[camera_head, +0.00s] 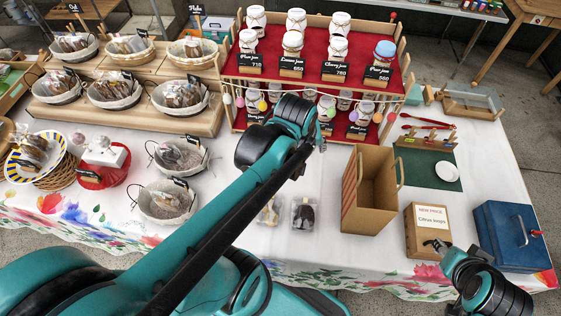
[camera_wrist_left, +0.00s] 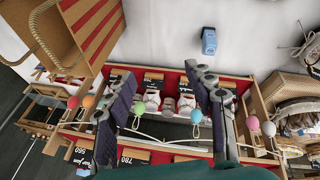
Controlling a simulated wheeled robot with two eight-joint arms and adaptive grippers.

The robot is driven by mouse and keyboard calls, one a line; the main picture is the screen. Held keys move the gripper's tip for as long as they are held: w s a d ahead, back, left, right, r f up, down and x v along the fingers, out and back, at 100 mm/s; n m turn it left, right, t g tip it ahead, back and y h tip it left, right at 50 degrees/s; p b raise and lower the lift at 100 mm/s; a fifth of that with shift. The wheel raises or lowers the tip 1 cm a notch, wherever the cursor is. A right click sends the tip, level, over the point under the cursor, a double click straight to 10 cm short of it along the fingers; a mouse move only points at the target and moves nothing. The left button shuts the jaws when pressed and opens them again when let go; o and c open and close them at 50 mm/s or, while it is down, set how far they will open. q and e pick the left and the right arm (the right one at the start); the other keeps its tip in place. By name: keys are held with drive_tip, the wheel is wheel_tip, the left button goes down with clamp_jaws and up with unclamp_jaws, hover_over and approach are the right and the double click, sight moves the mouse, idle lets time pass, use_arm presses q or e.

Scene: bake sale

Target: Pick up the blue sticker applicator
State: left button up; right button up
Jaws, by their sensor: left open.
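A small blue object with a pale label, which looks like the blue sticker applicator (camera_wrist_left: 209,41), lies on the white cloth in the left wrist view. It does not show in the head view, where my left arm covers part of the table. My left gripper (camera_wrist_left: 160,76) is open and empty, its fingers spread above the red shelf front. The applicator is beyond the fingertips, apart from them. In the head view my left gripper's fingers are hidden behind the arm. My right arm shows at the lower right; a dark end part (camera_head: 437,246) is near the small carton, and its fingers are unclear.
The red jar shelf (camera_head: 285,72) with hanging coloured balls is close to my left gripper. A tall open carton (camera_head: 355,205) stands right of my arm, and baskets (camera_head: 182,157) stand left. A blue box (camera_head: 505,235) is at the right edge. Cloth around the applicator is clear.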

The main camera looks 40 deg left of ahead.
use_arm(q)
drive_tip(key=w+a+f+n+g, duration=0.1)
drive_tip(key=a+f+n, duration=0.3)
drive_tip(key=n, duration=0.1)
drive_tip(key=w+a+f+n+g, duration=0.2)
drive_tip(key=a+f+n, duration=0.2)
drive_tip(key=n, duration=0.1)
drive_tip(key=w+a+f+n+g+b, duration=0.1)
drive_tip(key=a+f+n, duration=0.4)
drive_tip(key=shift+w+h, duration=0.4)
drive_tip(key=f, duration=0.1)
drive_tip(key=f+b, duration=0.1)
drive_tip(key=f, duration=0.1)
drive_tip(key=shift+s+a+f+g, duration=0.1)
drive_tip(key=shift+a+f+g, duration=0.1)
drive_tip(key=shift+g, duration=0.1)
drive_tip(key=f+b, duration=0.2)
drive_tip(key=f, duration=0.1)
drive_tip(key=f+b, duration=0.1)
drive_tip(key=f, duration=0.1)
drive_tip(key=shift+s+a, duration=0.1)
drive_tip(key=shift+s, duration=0.25)
drive_tip(key=shift+r, duration=0.1)
drive_tip(key=c, duration=0.3)
clamp_jaws()
